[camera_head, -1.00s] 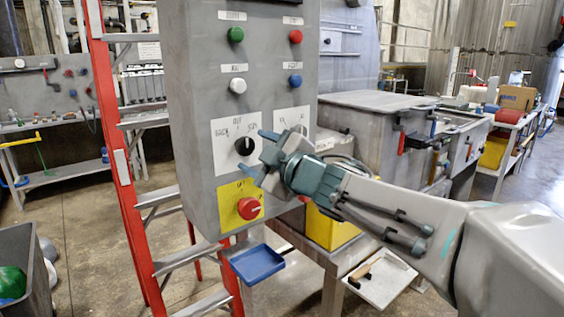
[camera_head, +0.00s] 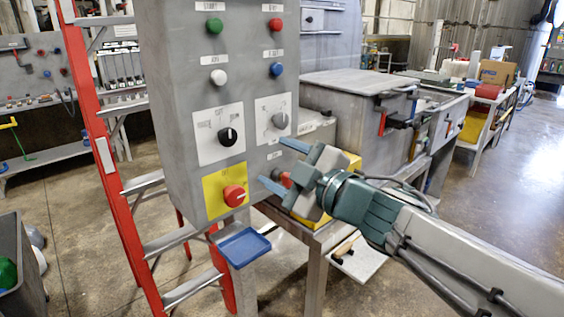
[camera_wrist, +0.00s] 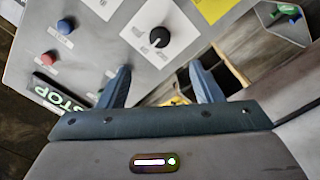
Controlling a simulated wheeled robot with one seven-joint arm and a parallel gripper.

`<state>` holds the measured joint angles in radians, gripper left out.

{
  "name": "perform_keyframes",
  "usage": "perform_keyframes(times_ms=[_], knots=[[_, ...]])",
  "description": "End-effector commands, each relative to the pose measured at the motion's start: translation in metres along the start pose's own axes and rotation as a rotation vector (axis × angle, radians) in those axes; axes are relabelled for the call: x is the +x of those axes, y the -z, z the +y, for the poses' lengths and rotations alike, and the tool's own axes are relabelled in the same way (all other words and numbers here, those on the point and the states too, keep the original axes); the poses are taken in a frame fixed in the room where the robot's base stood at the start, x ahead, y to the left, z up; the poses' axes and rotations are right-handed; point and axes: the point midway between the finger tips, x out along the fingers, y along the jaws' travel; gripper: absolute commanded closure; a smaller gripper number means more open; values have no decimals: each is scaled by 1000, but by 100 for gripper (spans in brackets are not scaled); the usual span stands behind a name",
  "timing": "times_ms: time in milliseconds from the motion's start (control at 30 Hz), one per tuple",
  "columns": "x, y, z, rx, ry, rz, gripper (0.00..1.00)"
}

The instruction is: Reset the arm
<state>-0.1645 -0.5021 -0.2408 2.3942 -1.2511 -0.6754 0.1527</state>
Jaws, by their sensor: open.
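My gripper (camera_head: 277,165) is in front of the lower right of the grey control panel (camera_head: 160,100). Its two blue fingers are apart with nothing between them, and they point at the panel. In the wrist view both fingers of my gripper (camera_wrist: 166,84) show spread. The panel carries a black selector knob (camera_head: 228,137) on a white plate, which also shows in the wrist view (camera_wrist: 159,37). A red knob (camera_head: 234,195) sits on a yellow plate, and a grey knob (camera_head: 280,120) is above my gripper. A red button (camera_head: 284,180) is partly hidden behind the fingers.
Green (camera_head: 215,26), white (camera_head: 218,77), red (camera_head: 275,25) and blue (camera_head: 276,69) buttons fill the upper panel. A red ladder (camera_head: 107,155) stands left of it. A blue tray (camera_head: 243,247) is below. A grey machine (camera_head: 350,110) stands behind my arm. Open floor lies at right.

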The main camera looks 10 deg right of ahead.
Motion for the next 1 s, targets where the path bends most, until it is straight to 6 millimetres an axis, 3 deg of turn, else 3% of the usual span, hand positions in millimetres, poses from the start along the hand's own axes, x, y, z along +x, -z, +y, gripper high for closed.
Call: perform_keyframes(times_ms=[133,267,400,533,767,867,1000], knots=[[0,-3,1,9,-9,-15,41],[0,-24,8,67,-63,-119,41],[-10,-68,11,206,-152,-341,41],[-30,-110,-3,366,-204,-576,41],[-80,-160,-65,679,-186,-983,41],[-103,-164,-103,820,-132,-1145,41],[-129,-157,-148,985,-37,-1322,41]])
